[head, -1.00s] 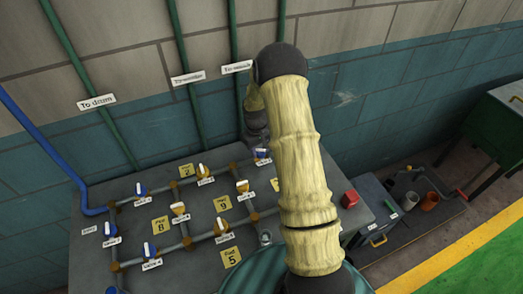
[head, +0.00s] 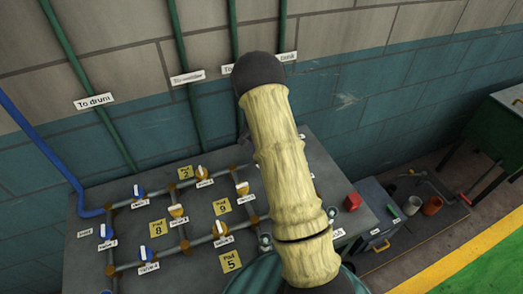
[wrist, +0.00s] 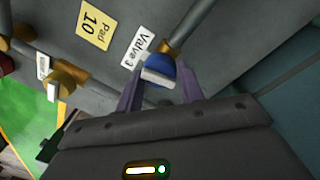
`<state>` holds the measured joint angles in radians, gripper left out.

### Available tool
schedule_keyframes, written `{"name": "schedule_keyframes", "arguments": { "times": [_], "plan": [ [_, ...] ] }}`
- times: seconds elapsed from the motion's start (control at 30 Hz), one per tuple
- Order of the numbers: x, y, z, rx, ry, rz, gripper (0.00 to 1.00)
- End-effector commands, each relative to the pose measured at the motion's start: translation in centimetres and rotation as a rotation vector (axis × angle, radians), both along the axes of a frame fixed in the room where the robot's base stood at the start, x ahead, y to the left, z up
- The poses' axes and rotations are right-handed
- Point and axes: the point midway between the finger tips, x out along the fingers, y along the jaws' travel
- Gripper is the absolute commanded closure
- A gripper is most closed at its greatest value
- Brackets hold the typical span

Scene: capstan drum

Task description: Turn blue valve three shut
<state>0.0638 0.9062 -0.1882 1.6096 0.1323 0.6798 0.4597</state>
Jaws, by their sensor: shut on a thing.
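Blue valve three (wrist: 157,66) has a white handle bar and sits on a grey pipe, beside the label "Valve 3" (wrist: 137,46) in the wrist view. The handle lies at a slant across the pipe's line. My gripper (wrist: 160,80) has its two purple fingers on either side of the handle and is shut on it.
The grey bench top carries a pipe grid with other blue valves (head: 138,191) and orange valves (head: 177,210), and yellow pad labels (head: 222,206). A red block (head: 352,201) sits at the right edge. Green pipes (head: 184,75) run up the wall behind.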

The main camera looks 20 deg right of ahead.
Motion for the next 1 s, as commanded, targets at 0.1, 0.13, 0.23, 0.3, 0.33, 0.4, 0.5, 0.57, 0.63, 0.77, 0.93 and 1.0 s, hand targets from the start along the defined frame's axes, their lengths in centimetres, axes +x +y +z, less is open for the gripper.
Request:
{"name": "schedule_keyframes", "arguments": {
  "times": [0.1,0.13,0.23,0.3,0.33,0.4,0.5,0.57,0.63,0.77,0.93,1.0],
  "plan": [
    [-0.02,0.08,-0.03,0.0,0.002,-0.085,0.85],
    [-0.02,0.1,-0.02,0.0,0.003,-0.104,0.85],
    [-0.02,0.13,-0.02,0.0,0.003,-0.162,0.85],
    [-0.01,0.13,-0.02,0.0,0.003,-0.193,0.85],
    [0.0,0.13,-0.01,0.0,0.002,-0.205,0.85],
    [0.01,0.14,0.0,0.0,0.001,-0.225,0.85],
    [0.04,0.15,0.01,0.0,0.001,-0.244,0.85],
    [0.07,0.16,0.01,0.0,0.0,-0.25,0.85],
    [0.09,0.2,0.01,0.0,0.0,-0.253,0.85],
    [0.12,0.33,0.02,-0.001,-0.001,-0.251,0.85],
    [0.16,0.45,0.02,0.0,-0.001,-0.248,0.85],
    [0.15,0.44,0.02,-0.001,-0.001,-0.248,0.48]
  ]
}}
